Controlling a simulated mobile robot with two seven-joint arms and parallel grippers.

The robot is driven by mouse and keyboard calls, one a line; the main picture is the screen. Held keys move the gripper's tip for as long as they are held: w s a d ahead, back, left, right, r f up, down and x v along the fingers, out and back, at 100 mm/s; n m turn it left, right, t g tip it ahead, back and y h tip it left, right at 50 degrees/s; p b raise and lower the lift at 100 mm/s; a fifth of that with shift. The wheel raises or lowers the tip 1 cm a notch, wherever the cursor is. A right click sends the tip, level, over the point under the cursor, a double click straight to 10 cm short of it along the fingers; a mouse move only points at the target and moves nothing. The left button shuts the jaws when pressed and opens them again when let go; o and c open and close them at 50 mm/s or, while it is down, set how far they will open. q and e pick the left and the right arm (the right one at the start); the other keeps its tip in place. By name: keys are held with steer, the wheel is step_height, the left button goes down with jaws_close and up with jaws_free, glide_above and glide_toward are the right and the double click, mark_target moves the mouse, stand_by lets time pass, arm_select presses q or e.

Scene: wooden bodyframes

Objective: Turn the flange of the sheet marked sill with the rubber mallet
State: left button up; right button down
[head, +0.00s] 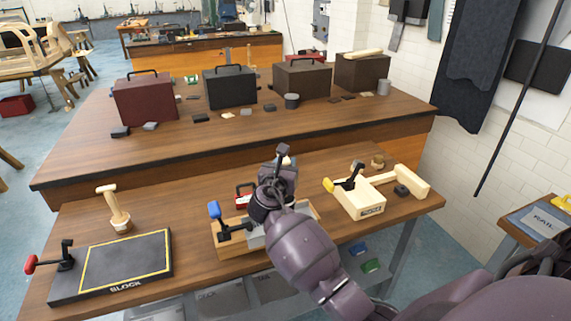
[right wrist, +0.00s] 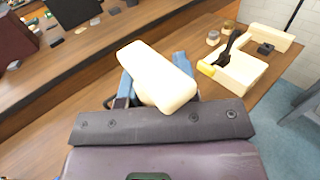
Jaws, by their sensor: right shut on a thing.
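My right gripper (head: 281,170) is over the middle of the near bench. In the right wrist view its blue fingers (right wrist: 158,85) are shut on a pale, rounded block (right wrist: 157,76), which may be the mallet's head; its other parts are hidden. Below the gripper, a wooden fixture (head: 228,252) with a blue-handled clamp (head: 222,222) holds a grey piece (head: 256,240), partly covered by my arm. I read no sill mark on any sheet. A sheet marked RAIL (head: 543,221) lies on the right bench. My left gripper is out of view.
A pale wooden fixture (head: 362,205) with a yellow-tipped clamp stands right. Several cases, including a maroon one (head: 146,100), stand on the far bench.

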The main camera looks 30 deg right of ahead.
steer(key=s+a+r, duration=0.2)
steer(key=s+a, duration=0.2)
steer(key=s, duration=0.3)
steer(key=shift+s+a, duration=0.35)
steer(key=shift+a, duration=0.1)
stand_by(0.4)
